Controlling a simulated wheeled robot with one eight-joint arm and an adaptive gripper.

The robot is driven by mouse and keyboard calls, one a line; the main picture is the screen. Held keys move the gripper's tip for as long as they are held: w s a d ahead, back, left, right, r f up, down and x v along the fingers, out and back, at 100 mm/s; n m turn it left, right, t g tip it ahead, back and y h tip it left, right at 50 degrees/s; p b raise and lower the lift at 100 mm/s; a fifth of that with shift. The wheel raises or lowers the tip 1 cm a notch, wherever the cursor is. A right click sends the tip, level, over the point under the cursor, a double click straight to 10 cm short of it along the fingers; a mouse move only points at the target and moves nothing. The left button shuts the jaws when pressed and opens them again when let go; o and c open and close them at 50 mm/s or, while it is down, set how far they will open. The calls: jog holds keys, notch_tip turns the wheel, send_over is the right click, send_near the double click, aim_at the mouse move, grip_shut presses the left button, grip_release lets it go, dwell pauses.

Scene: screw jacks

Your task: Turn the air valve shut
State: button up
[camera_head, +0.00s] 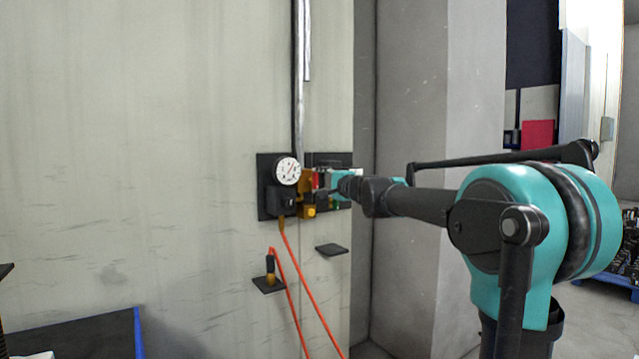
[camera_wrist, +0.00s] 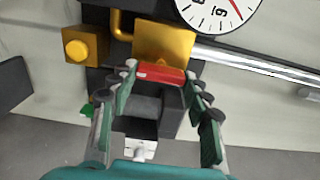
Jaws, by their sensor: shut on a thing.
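The air valve has a brass-yellow body (camera_wrist: 165,42) with a red handle (camera_wrist: 160,74) in front of it in the wrist view. In the head view the red handle (camera_head: 315,179) shows as a small patch on the wall panel, right of the gauge. My gripper (camera_wrist: 160,80) has one finger on either side of the red handle and is shut on it. In the head view my gripper (camera_head: 338,183) reaches the panel from the right, and its fingertips are too small to make out.
A round white gauge (camera_head: 287,170) sits beside the valve. A yellow knob block (camera_wrist: 78,48) is left of it in the wrist view. Orange hoses (camera_head: 303,290) hang below the panel. Two small black shelves (camera_head: 332,250) stick out from the wall lower down.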

jog(key=o, duration=1.2)
jog(key=shift+c, duration=0.2)
jog(key=shift+s+d, duration=0.1)
jog(key=shift+d, duration=0.05)
jog(key=v, duration=1.1)
jog(key=shift+s+d, duration=0.25)
jog(key=shift+s, duration=0.05)
jog(key=s+f+n+g+h, duration=0.1)
jog(key=s+f+n+g, duration=0.3)
jog(key=f, duration=0.7)
jog(key=s+d+f+n+g+h, duration=0.1)
jog(key=s+f+n, duration=0.1)
jog(key=s+f, duration=0.65)
jog(key=s+f+n+g+h, duration=0.1)
jog(key=s+f+n+g, duration=0.15)
jog(key=f, duration=1.05)
jog(key=s+d+f+n+g+h, duration=0.1)
jog(key=s+d+f+h, duration=0.2)
jog(key=s+d+f, duration=0.3)
jog(key=s+d+f+n+g+h, duration=0.2)
jog(key=s+d+f+h, duration=0.2)
jog(key=s+f, duration=0.7)
jog(key=d+f, duration=0.1)
jog(key=d, duration=0.1)
jog(key=shift+s+d+f, duration=0.3)
jog(key=shift+s+d, duration=0.05)
jog(key=shift+d, duration=0.05)
